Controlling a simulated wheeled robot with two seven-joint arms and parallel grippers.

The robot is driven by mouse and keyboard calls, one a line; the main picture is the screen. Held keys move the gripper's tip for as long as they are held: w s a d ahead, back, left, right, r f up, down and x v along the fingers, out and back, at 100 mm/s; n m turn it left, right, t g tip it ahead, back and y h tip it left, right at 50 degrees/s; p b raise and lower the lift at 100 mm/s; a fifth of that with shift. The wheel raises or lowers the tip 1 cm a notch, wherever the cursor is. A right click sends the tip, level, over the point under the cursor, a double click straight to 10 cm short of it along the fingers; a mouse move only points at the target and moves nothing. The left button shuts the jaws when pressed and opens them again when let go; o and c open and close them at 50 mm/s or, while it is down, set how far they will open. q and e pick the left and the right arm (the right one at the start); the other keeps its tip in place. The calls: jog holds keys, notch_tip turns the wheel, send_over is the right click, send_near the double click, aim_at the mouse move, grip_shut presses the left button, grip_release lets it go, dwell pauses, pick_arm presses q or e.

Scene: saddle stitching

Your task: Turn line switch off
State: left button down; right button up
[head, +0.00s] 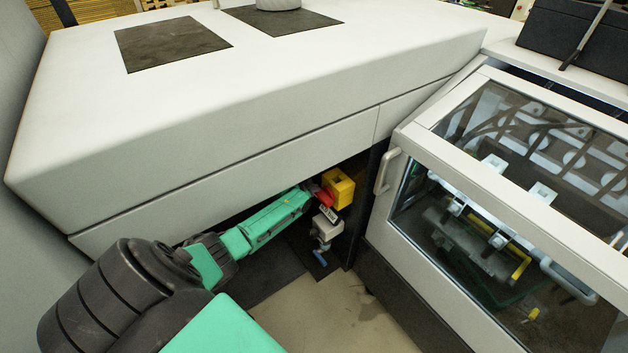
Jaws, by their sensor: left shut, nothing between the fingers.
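A line switch with a yellow housing (341,187) and a red part (324,198) sits under the overhang of the white machine, at the middle of the head view. My left gripper (308,196) reaches in from the left under this overhang. Its fingertips are at the red part of the switch and look shut, with nothing seen held. Whether they touch the red part cannot be told. The exact position of the red part is too small to read. My right gripper is not in view.
The white machine body (250,110) hangs over my left arm. A glass-covered machine section (500,230) with a door handle (386,170) stands at the right. A grey fitting with a blue lever (320,258) is below the switch. Bare floor (330,315) shows below.

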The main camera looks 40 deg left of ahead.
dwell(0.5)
pick_arm(q)
jog(key=s+p, duration=1)
jog(key=s, duration=0.3)
jog(key=shift+d+r, duration=0.35)
jog(key=shift+r, duration=0.05)
jog(key=s+d+f+n+g+b, duration=0.1)
jog(key=s+d+f+g, duration=0.1)
jog(key=s+f, duration=0.5)
jog(key=s+d+f+n+g+b, duration=0.1)
jog(key=s+d+f+g+b, duration=0.15)
jog(key=s+f, duration=0.5)
jog(key=s+d+f+g, duration=0.1)
jog(key=s+d+f, duration=0.2)
jog(key=s, duration=0.3)
jog(key=s+d+f+g, duration=0.2)
jog(key=s+d+f, duration=0.1)
jog(key=s, duration=0.3)
jog(key=s+d+f+g+b, duration=0.1)
jog(key=s+d+f, duration=0.2)
jog(key=s, duration=0.3)
jog(key=shift+s+d+f+n+h, duration=0.3)
jog(key=shift+d+f+n, duration=0.1)
jog(key=shift+f, duration=0.1)
